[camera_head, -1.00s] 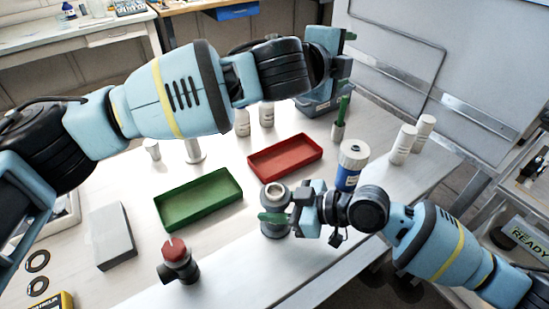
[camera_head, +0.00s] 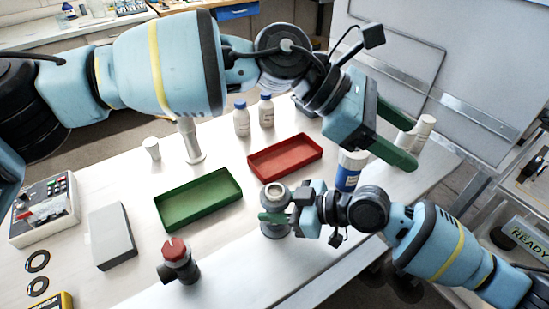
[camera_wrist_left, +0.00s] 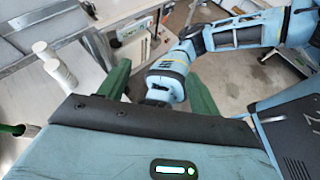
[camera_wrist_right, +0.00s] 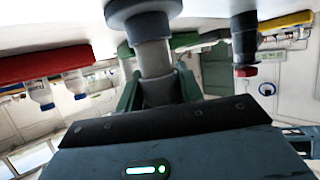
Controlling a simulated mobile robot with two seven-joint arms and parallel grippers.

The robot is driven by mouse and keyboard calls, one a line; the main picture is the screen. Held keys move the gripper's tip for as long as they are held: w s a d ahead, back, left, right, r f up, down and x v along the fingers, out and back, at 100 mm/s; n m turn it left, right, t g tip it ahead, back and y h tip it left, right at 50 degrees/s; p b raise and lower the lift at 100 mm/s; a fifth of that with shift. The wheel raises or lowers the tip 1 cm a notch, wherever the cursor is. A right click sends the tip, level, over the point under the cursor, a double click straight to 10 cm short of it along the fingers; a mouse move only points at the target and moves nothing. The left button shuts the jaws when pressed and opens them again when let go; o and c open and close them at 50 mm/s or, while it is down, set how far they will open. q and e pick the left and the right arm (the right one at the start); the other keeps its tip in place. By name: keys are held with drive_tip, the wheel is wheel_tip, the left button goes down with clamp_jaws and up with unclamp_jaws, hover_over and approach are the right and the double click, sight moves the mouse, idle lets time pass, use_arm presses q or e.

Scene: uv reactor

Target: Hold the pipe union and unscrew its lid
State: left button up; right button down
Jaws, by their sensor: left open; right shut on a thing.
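The pipe union (camera_head: 275,191), a grey cylindrical fitting with a ring-shaped top, stands upright near the table's front edge in the head view. My right gripper (camera_head: 274,216) is shut on its body from the right; one finger is partly hidden. The right wrist view shows the union (camera_wrist_right: 153,58) between the green fingers (camera_wrist_right: 158,92). Its lid cannot be clearly told apart from the collar at the top. My left gripper (camera_head: 412,143) is open and empty, high and to the right of the union. In the left wrist view its fingers (camera_wrist_left: 158,78) are spread, my other arm beyond them.
A blue-and-white container (camera_head: 349,170) stands close behind my right gripper. A red tray (camera_head: 285,157), a green tray (camera_head: 199,199) and a red-topped valve (camera_head: 177,258) stand around the union. White bottles (camera_head: 424,127) are beyond my left gripper. The table front is mostly clear.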

use_arm(q)
drive_tip(key=a+f+m+y, duration=0.5)
drive_tip(key=a+f+y, duration=0.1)
drive_tip(key=a+f, duration=0.1)
drive_tip(key=m+t+y, duration=0.2)
drive_tip(key=t+y, duration=0.1)
drive_tip(key=y, duration=0.3)
hover_over(275, 190)
drive_tip(key=shift+s+d+f, duration=0.1)
drive_tip(key=shift+d+f, duration=0.05)
drive_tip(key=shift+f, duration=0.45)
drive_tip(key=shift+d+f, duration=0.1)
drive_tip(key=shift+f, duration=0.5)
drive_tip(key=shift+w+a, duration=0.2)
drive_tip(key=shift+a, duration=0.15)
drive_tip(key=shift+s+d+f, duration=0.1)
drive_tip(key=shift+f, duration=3.9)
drive_tip(key=shift+c, duration=0.2)
